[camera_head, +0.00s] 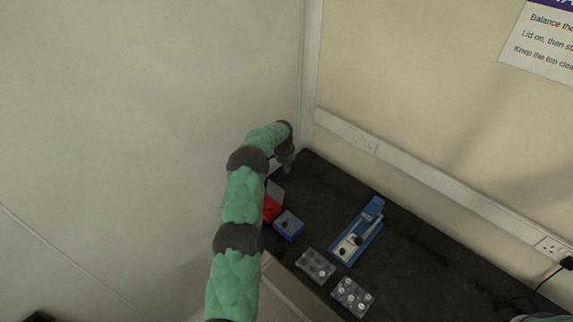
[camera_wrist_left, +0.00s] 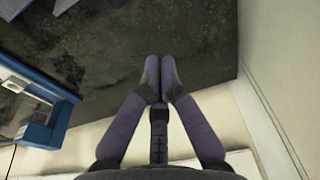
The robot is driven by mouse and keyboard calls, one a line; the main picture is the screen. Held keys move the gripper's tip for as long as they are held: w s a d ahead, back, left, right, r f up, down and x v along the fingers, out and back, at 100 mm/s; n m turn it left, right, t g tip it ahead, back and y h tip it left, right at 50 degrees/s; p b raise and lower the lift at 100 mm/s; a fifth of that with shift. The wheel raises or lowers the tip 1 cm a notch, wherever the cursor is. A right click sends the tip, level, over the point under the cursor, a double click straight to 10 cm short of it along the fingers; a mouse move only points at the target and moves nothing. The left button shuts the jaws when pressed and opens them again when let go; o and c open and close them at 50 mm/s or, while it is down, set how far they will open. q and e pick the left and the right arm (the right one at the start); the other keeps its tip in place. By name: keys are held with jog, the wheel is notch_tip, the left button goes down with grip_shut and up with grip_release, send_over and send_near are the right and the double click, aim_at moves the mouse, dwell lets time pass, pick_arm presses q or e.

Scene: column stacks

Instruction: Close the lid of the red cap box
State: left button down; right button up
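The red cap box (camera_head: 270,208) stands at the left edge of the black bench, partly hidden behind my left arm. A grey panel, seemingly its raised lid (camera_head: 276,188), stands up at its far side; its hinge is not clear. My left gripper (camera_head: 286,164) is beyond the box, near the bench's far left corner and apart from the box. In the left wrist view the left gripper's fingertips (camera_wrist_left: 159,78) are together with nothing visible between them, and the red box does not show.
A blue box (camera_head: 288,226) stands just right of the red box. A blue-and-white device (camera_head: 358,236) and two clear trays of caps (camera_head: 315,265) (camera_head: 352,297) are farther right. Walls with white trunking (camera_head: 420,175) close off the back. The right of the bench (camera_head: 440,270) is mostly clear.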

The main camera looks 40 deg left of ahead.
aim_at(277, 191)
pick_arm(q)
jog(key=shift+s+f+p, duration=0.45)
jog(key=shift+s+f, duration=0.35)
jog(key=shift+f, duration=0.2)
jog(key=shift+s+f+p, duration=0.4)
jog(key=shift+s+f, duration=0.4)
jog(key=shift+f, duration=0.2)
jog(key=shift+a, duration=0.1)
